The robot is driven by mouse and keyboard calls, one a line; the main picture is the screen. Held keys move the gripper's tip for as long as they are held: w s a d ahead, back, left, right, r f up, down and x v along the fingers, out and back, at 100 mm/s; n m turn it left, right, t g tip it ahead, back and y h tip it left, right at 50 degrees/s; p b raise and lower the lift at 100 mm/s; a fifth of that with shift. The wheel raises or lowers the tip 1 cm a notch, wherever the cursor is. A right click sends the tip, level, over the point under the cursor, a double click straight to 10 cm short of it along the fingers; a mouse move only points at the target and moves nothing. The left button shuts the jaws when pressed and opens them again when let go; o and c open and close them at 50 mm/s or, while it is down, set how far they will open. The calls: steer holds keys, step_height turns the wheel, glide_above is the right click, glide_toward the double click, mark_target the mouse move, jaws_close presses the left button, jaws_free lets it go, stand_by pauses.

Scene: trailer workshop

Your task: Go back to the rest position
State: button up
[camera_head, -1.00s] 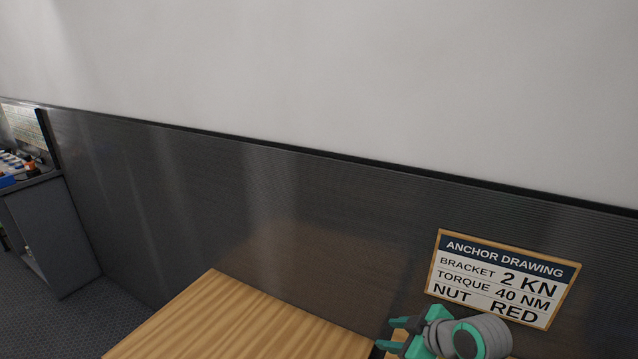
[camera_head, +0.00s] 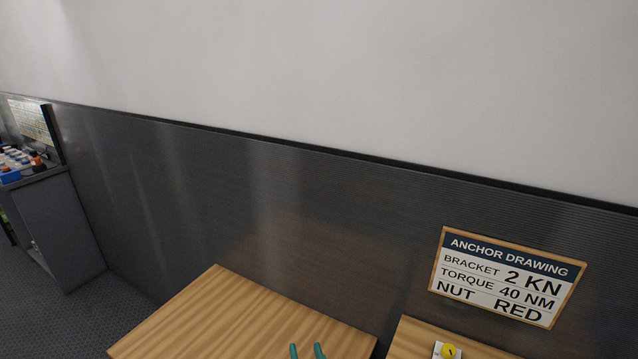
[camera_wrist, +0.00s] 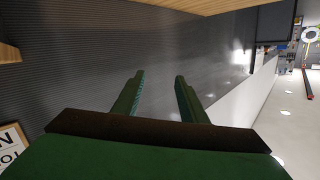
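My gripper (camera_head: 307,351) shows only as two green fingertips at the bottom edge of the head view, in front of the wooden table. In the wrist view its two green fingers (camera_wrist: 158,92) stand apart with nothing between them. The rest of my arm is out of the head view.
An anchor drawing sign (camera_head: 507,277) hangs on the dark wall panel (camera_head: 290,215). A grey cabinet (camera_head: 60,230) stands at far left.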

steer(key=s+f+m+h, duration=0.25)
steer(key=s+f, duration=0.25)
steer(key=s, duration=0.9)
steer(key=s+f+m+h, duration=0.1)
steer(key=s+f+h, duration=0.25)
steer(key=s, duration=1.05)
steer(key=s+d+r+n+y, duration=0.1)
steer(key=s+r, duration=0.1)
steer(key=s, duration=0.3)
steer(key=s+d+r+n+y, duration=0.1)
steer(key=s+d+n, duration=0.1)
steer(key=s, duration=0.3)
steer(key=shift+s+r, duration=0.35)
steer(key=shift+s, duration=0.05)
steer(key=shift+c, duration=1)
steer(key=shift+w, duration=0.1)
